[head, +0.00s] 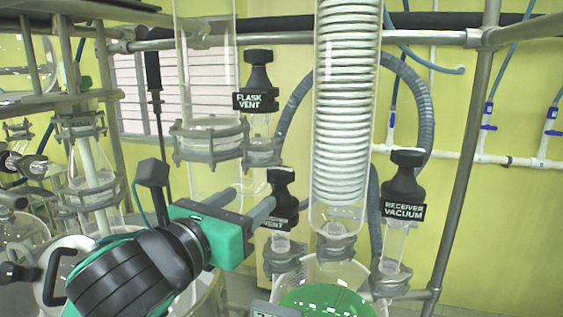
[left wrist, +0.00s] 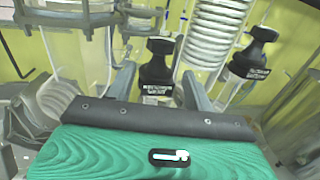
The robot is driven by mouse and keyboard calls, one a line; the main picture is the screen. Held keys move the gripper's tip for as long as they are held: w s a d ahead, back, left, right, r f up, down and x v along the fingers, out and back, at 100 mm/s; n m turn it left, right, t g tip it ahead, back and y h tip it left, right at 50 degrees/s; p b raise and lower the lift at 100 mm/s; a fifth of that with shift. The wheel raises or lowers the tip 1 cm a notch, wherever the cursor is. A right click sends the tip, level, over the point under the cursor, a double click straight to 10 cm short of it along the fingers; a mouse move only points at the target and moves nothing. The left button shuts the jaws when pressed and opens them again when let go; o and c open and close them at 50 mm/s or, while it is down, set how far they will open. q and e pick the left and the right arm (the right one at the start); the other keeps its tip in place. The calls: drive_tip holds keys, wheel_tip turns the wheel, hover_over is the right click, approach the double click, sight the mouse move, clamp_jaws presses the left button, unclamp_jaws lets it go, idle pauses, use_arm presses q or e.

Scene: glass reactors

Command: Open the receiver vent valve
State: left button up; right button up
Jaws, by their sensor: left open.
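The receiver vent valve (head: 283,187) is a black knob with a black label reading "VENT" in its visible part, on a glass neck beside the coil condenser. My left gripper (head: 248,202), with a green body and grey fingers, is open just in front of it. One finger covers part of its label. In the left wrist view the black vent knob (left wrist: 158,65) stands upright between the two spread fingers of my left gripper (left wrist: 159,76). I cannot tell whether the fingers touch it.
The receiver vacuum valve (head: 405,180) stands to the right and the flask vent valve (head: 256,85) above. The glass coil condenser (head: 346,110) rises close on the right, over a vessel with green contents (head: 325,302). Metal rails and posts (head: 465,150) frame the area.

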sight(274, 182)
use_arm(q)
drive_tip(key=p+x, duration=0.7)
drive_tip(key=x, duration=0.3)
drive_tip(key=shift+w+d, duration=0.35)
drive_tip(key=shift+w, duration=0.4)
use_arm(e)
wheel_tip(274, 182, up, 8)
drive_tip(key=w, duration=0.2)
drive_tip(key=shift+w+d+r, duration=0.15)
drive_tip(key=shift+d+r, duration=0.05)
drive_tip(key=shift+d, duration=0.15)
use_arm(q)
drive_tip(key=shift+c, duration=0.4)
drive_tip(key=c, duration=0.6)
use_arm(e)
drive_tip(key=shift+d, duration=0.2)
